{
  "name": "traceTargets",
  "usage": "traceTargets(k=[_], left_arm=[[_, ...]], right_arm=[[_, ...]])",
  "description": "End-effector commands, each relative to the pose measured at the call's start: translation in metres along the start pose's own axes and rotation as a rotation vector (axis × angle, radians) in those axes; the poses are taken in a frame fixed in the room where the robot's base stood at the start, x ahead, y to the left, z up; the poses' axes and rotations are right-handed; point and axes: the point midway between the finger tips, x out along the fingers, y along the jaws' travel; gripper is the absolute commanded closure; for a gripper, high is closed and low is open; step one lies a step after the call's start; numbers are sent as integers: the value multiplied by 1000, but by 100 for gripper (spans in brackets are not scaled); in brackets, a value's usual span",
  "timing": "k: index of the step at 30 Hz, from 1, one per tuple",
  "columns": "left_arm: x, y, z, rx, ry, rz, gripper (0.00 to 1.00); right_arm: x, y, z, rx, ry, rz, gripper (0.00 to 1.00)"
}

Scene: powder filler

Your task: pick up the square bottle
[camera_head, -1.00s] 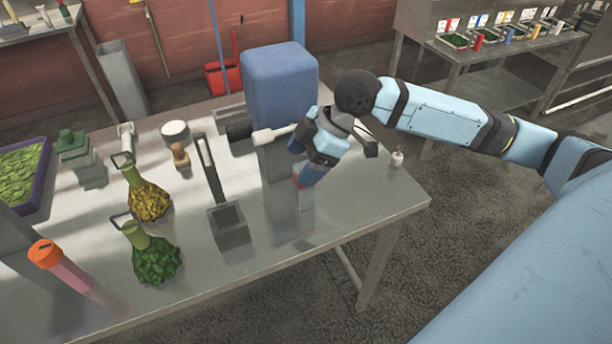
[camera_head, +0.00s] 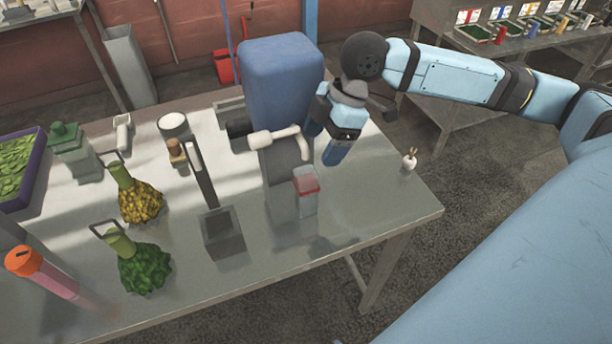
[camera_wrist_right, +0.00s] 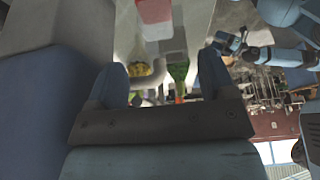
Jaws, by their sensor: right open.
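My left gripper is not in view.
The filler's white pipe (camera_head: 280,137) juts out near the bottle and my gripper. The table's front right is clear.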

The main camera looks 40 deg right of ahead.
Motion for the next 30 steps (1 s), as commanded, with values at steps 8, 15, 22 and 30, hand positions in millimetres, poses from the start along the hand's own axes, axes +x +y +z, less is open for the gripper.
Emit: traceTargets(k=[8, 15, 22, 30], left_arm=[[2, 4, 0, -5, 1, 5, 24], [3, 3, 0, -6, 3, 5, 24], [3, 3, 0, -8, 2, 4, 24], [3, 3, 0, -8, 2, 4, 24]], right_arm=[[30, 0, 0, 1, 0, 1, 23], [63, 0, 0, 2, 0, -1, 23], [84, 0, 0, 1, 0, 0, 23], [85, 1, 0, 1, 0, 1, 37]])
